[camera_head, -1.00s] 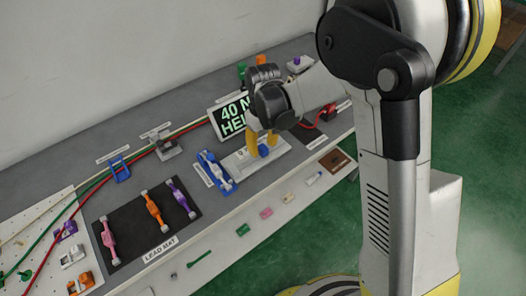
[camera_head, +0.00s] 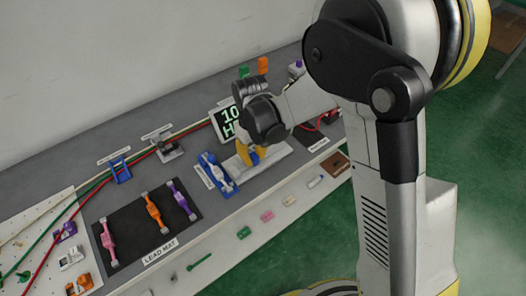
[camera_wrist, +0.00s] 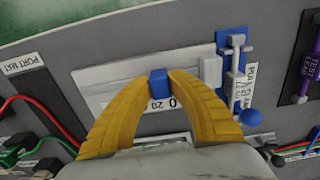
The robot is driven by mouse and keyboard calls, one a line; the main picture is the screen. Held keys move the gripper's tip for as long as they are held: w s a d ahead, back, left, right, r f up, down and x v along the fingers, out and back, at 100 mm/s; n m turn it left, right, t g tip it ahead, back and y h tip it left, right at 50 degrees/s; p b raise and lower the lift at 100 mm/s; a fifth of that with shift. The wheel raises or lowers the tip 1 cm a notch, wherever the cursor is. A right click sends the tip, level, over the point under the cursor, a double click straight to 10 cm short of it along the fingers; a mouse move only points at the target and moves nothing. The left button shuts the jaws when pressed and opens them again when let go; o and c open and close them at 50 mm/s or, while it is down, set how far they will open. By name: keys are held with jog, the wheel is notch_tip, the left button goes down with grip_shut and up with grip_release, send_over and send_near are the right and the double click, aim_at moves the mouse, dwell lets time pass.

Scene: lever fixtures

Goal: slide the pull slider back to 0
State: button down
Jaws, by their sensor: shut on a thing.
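The pull slider is a pale plate (camera_head: 277,157) on the bench with a small blue knob (camera_wrist: 159,84). My gripper (camera_wrist: 160,76) has its yellow fingers closed on the knob from both sides in the wrist view. In the head view my gripper (camera_head: 250,156) is at the slider's left part, near the blue lever fixture. Scale digits, including 0 and 20, show just below the knob in the wrist view, partly covered by a finger. The display (camera_head: 228,122) behind my gripper reads 10, with the rest hidden.
The blue lever fixture (camera_head: 218,172) stands close beside the slider's left end; it also shows in the wrist view (camera_wrist: 234,62). A dark lead mat (camera_head: 130,238) with pink, orange and purple leads lies further left. Red and green cables run along the bench.

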jog(key=shift+s+a, duration=0.45)
jog(key=shift+a, duration=0.15)
jog(key=c, duration=1.3)
grip_release()
jog(key=shift+s+a, duration=0.1)
jog(key=shift+a, duration=0.05)
jog(key=shift+o, duration=0.2)
jog(key=shift+r, duration=0.3)
notch_tip(320, 180, up, 11)
jog(key=shift+r, duration=0.2)
